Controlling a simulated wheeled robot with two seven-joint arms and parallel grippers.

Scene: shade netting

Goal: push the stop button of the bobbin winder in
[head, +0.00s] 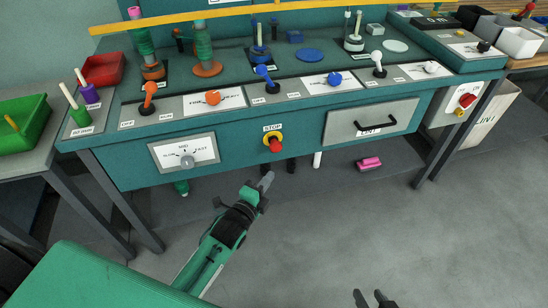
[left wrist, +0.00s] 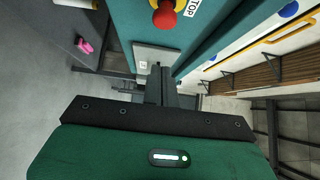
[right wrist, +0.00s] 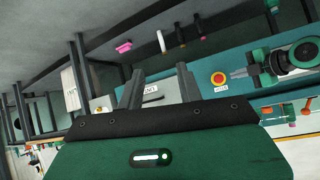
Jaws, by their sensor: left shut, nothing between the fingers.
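The stop button, a red knob (head: 275,145) on a yellow collar under a STOP label, sits on the winder's teal front panel (head: 230,150). It shows at the top of the left wrist view (left wrist: 165,15) and head-on in the right wrist view (right wrist: 218,78). My left gripper (head: 266,180) is shut and empty, just below the button in the head view and apart from it. Its fingertips also show in the left wrist view (left wrist: 158,72). My right gripper (head: 373,297) is open and empty at the bottom edge, well away from the panel.
A dial plate (head: 187,154) is left of the button and a drawer with a black handle (head: 375,127) is right. A box with a red switch (head: 467,100) hangs farther right. A pink object (head: 369,164) lies below. The floor in front is clear.

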